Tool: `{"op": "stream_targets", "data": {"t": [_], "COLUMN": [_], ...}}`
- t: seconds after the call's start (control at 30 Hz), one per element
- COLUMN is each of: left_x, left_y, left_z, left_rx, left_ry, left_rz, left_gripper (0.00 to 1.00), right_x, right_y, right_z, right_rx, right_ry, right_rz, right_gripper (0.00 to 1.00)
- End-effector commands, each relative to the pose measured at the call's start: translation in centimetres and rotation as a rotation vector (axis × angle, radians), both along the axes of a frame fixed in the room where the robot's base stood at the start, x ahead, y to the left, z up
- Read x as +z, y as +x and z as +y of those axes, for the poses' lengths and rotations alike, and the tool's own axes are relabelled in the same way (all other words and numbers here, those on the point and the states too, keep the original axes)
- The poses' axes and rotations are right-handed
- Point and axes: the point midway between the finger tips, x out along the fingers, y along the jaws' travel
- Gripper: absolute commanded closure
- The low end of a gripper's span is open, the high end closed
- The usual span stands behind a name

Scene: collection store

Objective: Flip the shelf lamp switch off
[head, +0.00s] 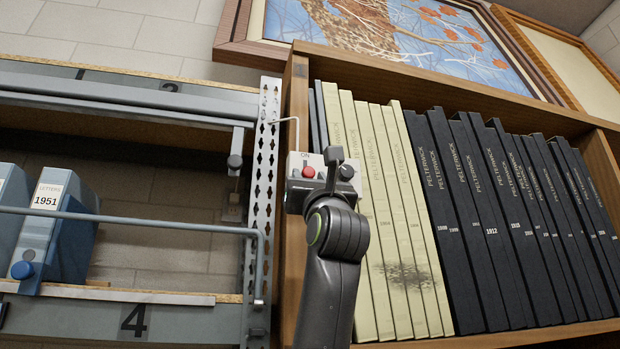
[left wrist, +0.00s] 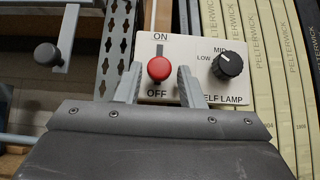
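The shelf lamp's switch panel (head: 294,161) is a pale plate on the upright between the two shelves; it also shows in the left wrist view (left wrist: 195,50). Its switch has a red round knob (left wrist: 159,68), between the printed words ON above and OFF below; the red knob (head: 308,173) also shows in the head view. I cannot tell surely which way the lever leans. My left gripper (head: 333,170) is in front of the panel. In the wrist view its open fingers (left wrist: 159,82) stand either side of the red knob, with gaps. My right gripper is not in view.
A black dial (left wrist: 227,65) sits right of the switch on the same panel. Pale and dark bound volumes (head: 470,200) fill the wooden bookcase at right. The metal rack at left has a rail (head: 120,222), a perforated post (head: 264,150) and blue file boxes (head: 62,225).

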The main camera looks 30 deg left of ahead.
Motion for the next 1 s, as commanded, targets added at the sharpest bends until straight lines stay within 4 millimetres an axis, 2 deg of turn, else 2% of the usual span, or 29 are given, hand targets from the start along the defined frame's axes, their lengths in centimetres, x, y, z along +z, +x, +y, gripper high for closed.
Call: {"op": "stream_targets", "data": {"t": [0.3,0.47,0.67,1.0], "left_x": [0.1,-0.6,-2.9,-7.7], "left_y": [-0.1,-0.4,-1.7,-4.8], "left_z": [0.0,-0.4,-2.0,-5.6], "left_rx": [0.000,-0.001,-0.004,-0.005], "left_ry": [0.002,0.002,0.002,0.003], "left_rz": [-0.004,-0.004,-0.005,-0.006], "left_gripper": [0.56,0.56,0.56,0.56], "right_x": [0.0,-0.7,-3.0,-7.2], "right_y": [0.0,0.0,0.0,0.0], "right_z": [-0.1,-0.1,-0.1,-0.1], "right_rx": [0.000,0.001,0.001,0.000], "right_ry": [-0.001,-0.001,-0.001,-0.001], "right_rz": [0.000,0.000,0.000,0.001], "right_gripper": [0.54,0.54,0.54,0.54]}}
